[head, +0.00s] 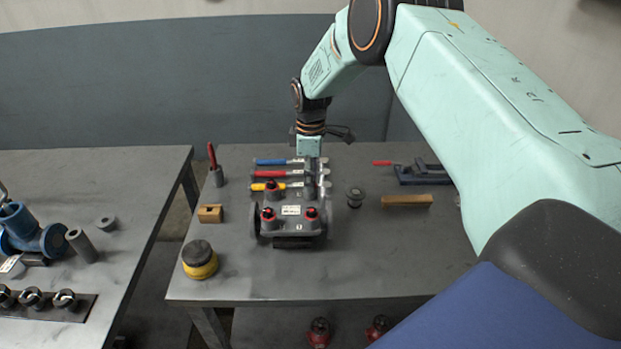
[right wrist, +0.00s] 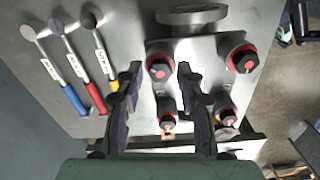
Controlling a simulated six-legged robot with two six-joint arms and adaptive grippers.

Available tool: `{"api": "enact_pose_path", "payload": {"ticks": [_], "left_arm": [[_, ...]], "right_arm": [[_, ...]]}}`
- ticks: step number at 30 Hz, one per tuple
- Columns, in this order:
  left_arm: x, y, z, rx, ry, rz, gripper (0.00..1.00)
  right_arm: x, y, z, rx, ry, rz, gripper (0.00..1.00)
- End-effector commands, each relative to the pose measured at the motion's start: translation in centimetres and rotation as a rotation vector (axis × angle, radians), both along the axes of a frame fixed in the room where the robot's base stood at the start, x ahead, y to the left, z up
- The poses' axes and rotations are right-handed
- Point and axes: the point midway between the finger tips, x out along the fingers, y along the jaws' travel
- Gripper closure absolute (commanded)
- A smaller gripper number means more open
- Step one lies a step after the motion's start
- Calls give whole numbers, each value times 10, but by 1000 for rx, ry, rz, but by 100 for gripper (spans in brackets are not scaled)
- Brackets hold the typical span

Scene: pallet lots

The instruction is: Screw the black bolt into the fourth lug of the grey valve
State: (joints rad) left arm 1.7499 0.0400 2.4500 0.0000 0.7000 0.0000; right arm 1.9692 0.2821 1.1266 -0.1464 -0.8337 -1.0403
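The grey valve (head: 290,225) lies on the middle table, with black bolts on red rings on its top. Three show in the head view; my right gripper hides the far right corner. The right wrist view shows several such bolts on the valve body (right wrist: 200,55). My right gripper (head: 314,178) points down over the far right part of the valve. In the right wrist view its two fingers (right wrist: 159,72) are apart, with one black bolt (right wrist: 158,68) in the gap and space on both sides. Whether they touch it is unclear. My left gripper is out of view.
Blue, red and yellow-handled tools (head: 270,174) lie behind the valve. A yellow-black round tin (head: 199,260) and a wooden block (head: 210,213) stand left. A wooden bar (head: 406,200) and a dark vise (head: 424,173) lie right. The table's front is clear.

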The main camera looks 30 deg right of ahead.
Motion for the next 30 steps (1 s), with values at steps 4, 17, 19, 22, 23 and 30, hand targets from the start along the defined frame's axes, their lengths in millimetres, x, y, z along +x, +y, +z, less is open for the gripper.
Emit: {"api": "enact_pose_path", "payload": {"ticks": [4,17,19,22,23,30], "left_arm": [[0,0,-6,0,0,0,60],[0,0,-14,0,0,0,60],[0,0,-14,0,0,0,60],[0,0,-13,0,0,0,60],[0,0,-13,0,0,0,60],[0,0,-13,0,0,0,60]], "right_arm": [[0,0,-1,0,-1,168,62],[0,0,0,1,1,562,62],[0,0,0,1,1,569,62],[0,0,0,0,0,568,62],[0,0,0,0,0,567,62],[0,0,0,0,0,566,83]]}}
